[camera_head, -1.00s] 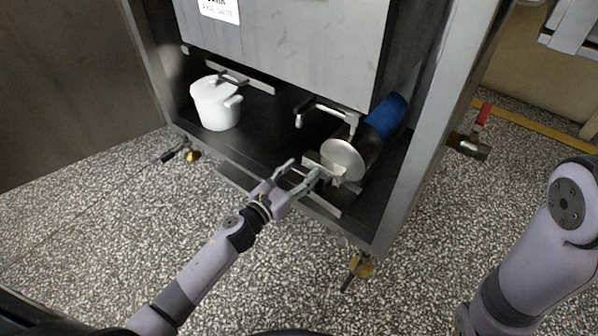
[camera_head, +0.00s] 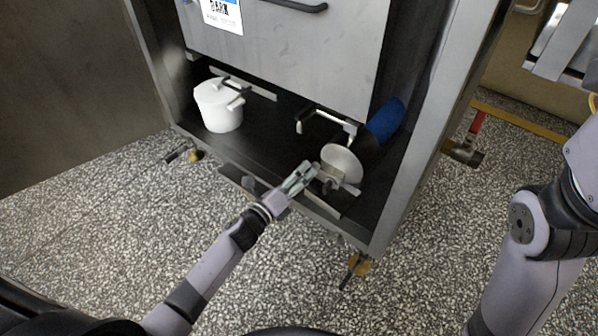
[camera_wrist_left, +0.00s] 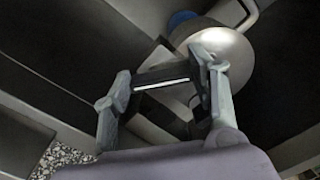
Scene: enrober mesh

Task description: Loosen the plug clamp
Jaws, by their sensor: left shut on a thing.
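A round pale metal plug disc (camera_head: 343,162) faces out near the front right of the dark cabinet floor. A small metal clamp (camera_head: 332,184) sits at its lower front. My left gripper (camera_head: 310,168) reaches in from the lower left, its fingers closed together at the clamp's left side. In the left wrist view, the fingers (camera_wrist_left: 203,62) close just in front of the disc (camera_wrist_left: 222,55). They are shut on part of the clamp, mostly hidden behind them. My right arm shows at the right edge, but its gripper is out of frame.
A white lidded pot (camera_head: 218,105) stands at the left of the cabinet floor. A blue cylinder (camera_head: 386,120) lies behind the disc. The cabinet's right post (camera_head: 412,150) is close by. The speckled floor in front is open.

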